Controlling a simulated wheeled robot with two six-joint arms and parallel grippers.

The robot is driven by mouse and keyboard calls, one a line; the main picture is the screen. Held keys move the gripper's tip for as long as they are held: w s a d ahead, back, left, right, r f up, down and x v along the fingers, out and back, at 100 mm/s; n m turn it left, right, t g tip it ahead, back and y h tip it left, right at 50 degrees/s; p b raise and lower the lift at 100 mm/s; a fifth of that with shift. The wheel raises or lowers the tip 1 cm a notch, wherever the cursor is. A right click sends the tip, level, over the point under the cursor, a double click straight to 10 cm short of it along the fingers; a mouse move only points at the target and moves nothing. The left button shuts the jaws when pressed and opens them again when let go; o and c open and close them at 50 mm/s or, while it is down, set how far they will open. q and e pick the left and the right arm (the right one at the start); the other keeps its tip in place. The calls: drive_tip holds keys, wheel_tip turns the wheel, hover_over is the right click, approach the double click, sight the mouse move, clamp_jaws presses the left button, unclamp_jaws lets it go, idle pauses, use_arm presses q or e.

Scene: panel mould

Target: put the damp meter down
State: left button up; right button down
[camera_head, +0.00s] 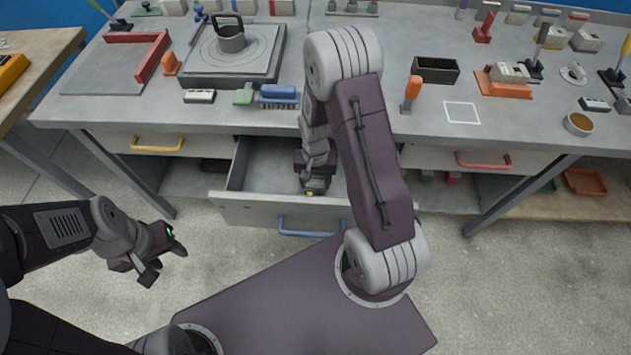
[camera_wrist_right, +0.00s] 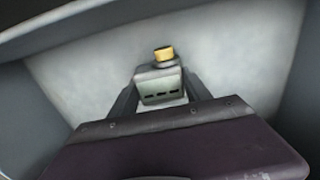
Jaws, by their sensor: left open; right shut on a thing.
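The damp meter (camera_head: 317,185) is a small grey-green box with a yellow end, low inside the open drawer (camera_head: 240,208). In the right wrist view the damp meter (camera_wrist_right: 162,86) sits between the two dark fingers, its yellow tip pointing away over the pale drawer floor (camera_wrist_right: 90,75). My right gripper (camera_head: 315,178) is shut on it, reaching down into the drawer. I cannot tell whether the meter touches the drawer floor. My left gripper (camera_head: 167,262) is open and empty, above the floor left of the drawer.
The drawer has a blue handle (camera_head: 310,228) and its visible floor is otherwise bare. On the bench stand a black bin (camera_head: 435,70), an orange-handled tool (camera_head: 411,94), a blue brush (camera_head: 279,94) and a hotplate-like block (camera_head: 205,78). A white outlined square (camera_head: 462,112) is empty.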

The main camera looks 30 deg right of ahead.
sight(315, 180)
drive_tip(key=shift+c, duration=2.4)
unclamp_jaws()
drive_tip(key=shift+r, duration=0.25)
wheel_tip(315, 180, up, 12)
drive_tip(key=p, duration=0.3)
drive_tip(key=shift+f, duration=0.1)
